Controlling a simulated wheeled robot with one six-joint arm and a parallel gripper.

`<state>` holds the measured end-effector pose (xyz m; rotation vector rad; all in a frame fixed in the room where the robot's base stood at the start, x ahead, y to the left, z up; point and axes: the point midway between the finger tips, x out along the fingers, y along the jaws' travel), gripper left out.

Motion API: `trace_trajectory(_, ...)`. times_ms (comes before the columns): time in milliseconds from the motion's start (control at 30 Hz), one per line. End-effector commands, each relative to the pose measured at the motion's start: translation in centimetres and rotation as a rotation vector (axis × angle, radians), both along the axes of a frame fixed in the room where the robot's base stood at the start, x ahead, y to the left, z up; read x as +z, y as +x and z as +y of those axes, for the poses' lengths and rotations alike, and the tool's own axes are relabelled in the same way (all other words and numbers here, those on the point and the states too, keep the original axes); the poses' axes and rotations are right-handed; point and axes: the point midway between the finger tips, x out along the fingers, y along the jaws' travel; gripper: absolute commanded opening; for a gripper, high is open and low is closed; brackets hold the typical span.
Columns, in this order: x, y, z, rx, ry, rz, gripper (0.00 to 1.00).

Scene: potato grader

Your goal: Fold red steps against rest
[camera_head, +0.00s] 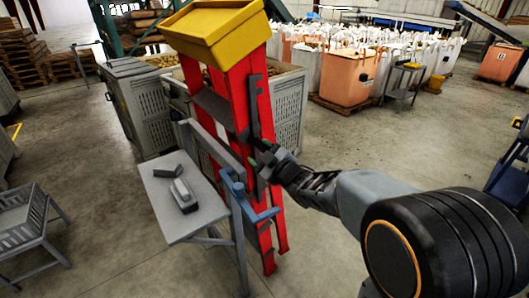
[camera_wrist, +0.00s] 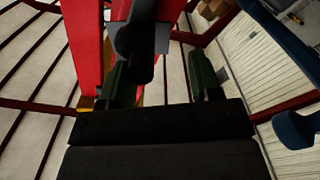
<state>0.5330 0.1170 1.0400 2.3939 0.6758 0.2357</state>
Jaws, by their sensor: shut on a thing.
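The red steps (camera_head: 264,108) stand upright in the middle of the head view, with a yellow top. Their red rails stand close together, and a dark grey upright bar runs along the near one. My gripper (camera_head: 268,165) is at mid height on the right side of the steps, shut on this dark bar. In the wrist view, my gripper (camera_wrist: 162,80) has a dark piece (camera_wrist: 135,40) between its fingers, with a red rail (camera_wrist: 84,45) to the left. A grey frame with blue fittings (camera_head: 238,188) stands at the steps' lower left; I cannot tell if it is the rest.
A small grey table (camera_head: 163,216) with a grey device (camera_head: 183,193) stands left of the steps. Orange and white sacks (camera_head: 347,76) stand behind; the floor at right is partly clear.

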Motion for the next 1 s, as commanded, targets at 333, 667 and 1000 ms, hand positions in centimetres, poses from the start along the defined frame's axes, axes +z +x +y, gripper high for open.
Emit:
trace_trajectory(333,-0.1,0.0,-0.3,-0.004,-0.002,0.003,0.51)
trace_trajectory(667,-0.1,-1.1,-1.2,-0.010,-0.001,0.002,0.51)
trace_trajectory(1000,0.1,-7.3,-4.9,-0.010,-0.001,-0.002,0.51)
